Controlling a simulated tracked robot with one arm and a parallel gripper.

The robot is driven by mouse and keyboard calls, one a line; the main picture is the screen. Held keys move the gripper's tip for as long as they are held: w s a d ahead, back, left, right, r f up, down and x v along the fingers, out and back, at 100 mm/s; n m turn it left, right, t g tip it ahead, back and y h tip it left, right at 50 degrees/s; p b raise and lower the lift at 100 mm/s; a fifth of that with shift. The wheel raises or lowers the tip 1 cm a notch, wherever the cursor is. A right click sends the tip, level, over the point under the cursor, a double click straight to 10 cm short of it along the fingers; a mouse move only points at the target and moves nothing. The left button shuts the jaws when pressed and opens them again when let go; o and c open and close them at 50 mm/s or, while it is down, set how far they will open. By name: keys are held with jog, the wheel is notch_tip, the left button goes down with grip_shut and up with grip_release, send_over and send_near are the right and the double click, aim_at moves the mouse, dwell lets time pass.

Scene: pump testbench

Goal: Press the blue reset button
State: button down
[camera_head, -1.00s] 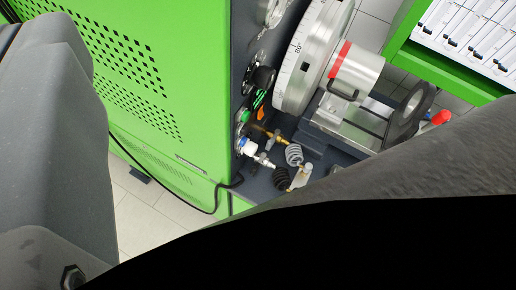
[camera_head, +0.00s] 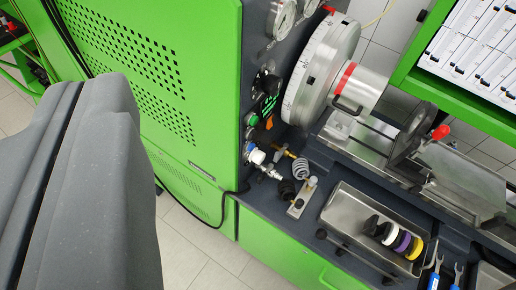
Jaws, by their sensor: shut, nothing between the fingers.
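The dark control panel (camera_head: 257,62) is on the right side face of the green machine. It carries a green button (camera_head: 251,119), dark knobs and an orange part (camera_head: 269,122). Below them is a small blue spot (camera_head: 248,148), partly behind a white-and-blue fitting (camera_head: 256,156); I cannot tell whether it is the blue reset button. A large grey part of my arm (camera_head: 95,190) fills the lower left. My gripper's fingers do not show, so I see no contact with the panel.
A large graduated wheel (camera_head: 318,70) stands right of the panel. Hose fittings (camera_head: 301,168) stick out below it. A metal tray (camera_head: 345,212) with coloured rings sits on the dark bench. Blue-handled tools (camera_head: 434,277) lie at the lower right. A green cabinet (camera_head: 425,82) is upper right.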

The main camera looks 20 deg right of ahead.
aim_at(251, 147)
jog(key=w+d+f+n+g+h+p, duration=0.1)
jog(key=w+d+f+h, duration=0.1)
jog(key=w+d+f, duration=0.8)
jog(key=w+d+f+n+h+p, duration=0.1)
jog(key=w+d+f, duration=0.6)
jog(key=f, duration=0.6)
jog(key=d+f+n, duration=0.1)
jog(key=d+f, duration=0.2)
jog(key=f, duration=0.8)
jog(key=d+f+n+y, duration=0.1)
jog(key=d+f, duration=0.2)
jog(key=f, duration=0.8)
jog(key=shift+s+d+f+p, duration=0.25)
jog(key=shift+f+p, duration=0.1)
jog(key=shift+w, duration=0.1)
jog(key=w+a+b, duration=0.2)
jog(key=w+a, duration=0.3)
jog(key=w, duration=0.1)
jog(key=shift+w+a, duration=0.2)
jog(key=shift+w, duration=0.2)
